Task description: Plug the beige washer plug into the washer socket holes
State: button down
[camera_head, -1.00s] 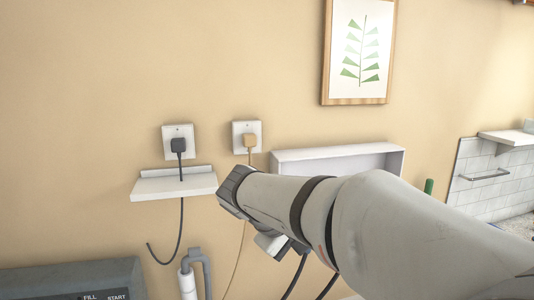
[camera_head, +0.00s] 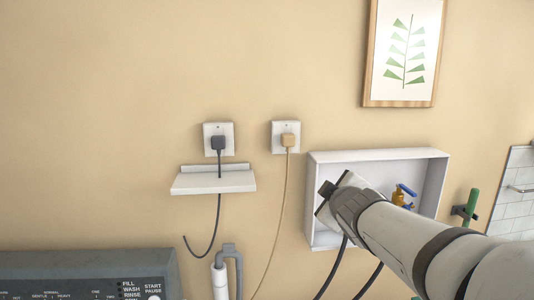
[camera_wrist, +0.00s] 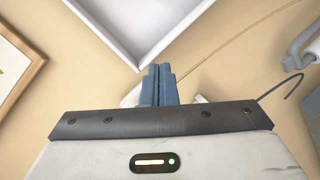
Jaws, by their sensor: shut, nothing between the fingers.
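The beige plug (camera_head: 288,140) sits against the right white wall socket (camera_head: 277,131), its beige cord hanging down the wall. The plug's prongs and the socket holes behind it are hidden. A dark grey plug (camera_head: 218,143) sits against the left white socket (camera_head: 210,131). My gripper (camera_wrist: 159,68) is shut and empty, its blue-grey fingers together in the wrist view. In the head view my arm's end is to the right of and below the beige plug, apart from it, in front of the left part of the recessed white box.
The white wall box (camera_head: 378,155) holds a valve with a blue handle (camera_head: 405,190). A small white shelf (camera_head: 213,182) is under the left socket. A grey control panel (camera_head: 80,268) and a pipe (camera_head: 220,280) are below. A framed picture (camera_head: 368,50) hangs above right.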

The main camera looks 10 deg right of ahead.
aim_at(289, 142)
jog(key=shift+w+a+r+n+t+y, duration=0.45)
jog(key=shift+w+a+r+n+y, duration=0.75)
jog(key=shift+w+n, duration=0.6)
jog(key=shift+w+a+r+n+t+y, duration=0.5)
jog(key=shift+w+a+r+n+y, duration=0.35)
jog(key=shift+w+r+n+y, duration=0.6)
jog(key=shift+w+a+r+n+t+y, duration=0.45)
jog(key=shift+w+a+r+n+y, duration=0.8)
jog(key=shift+w+n, duration=0.85)
jog(key=shift+w+d+r+h, duration=0.15)
jog(key=shift+d+r+h, duration=0.05)
jog(key=shift+h, duration=0.1)
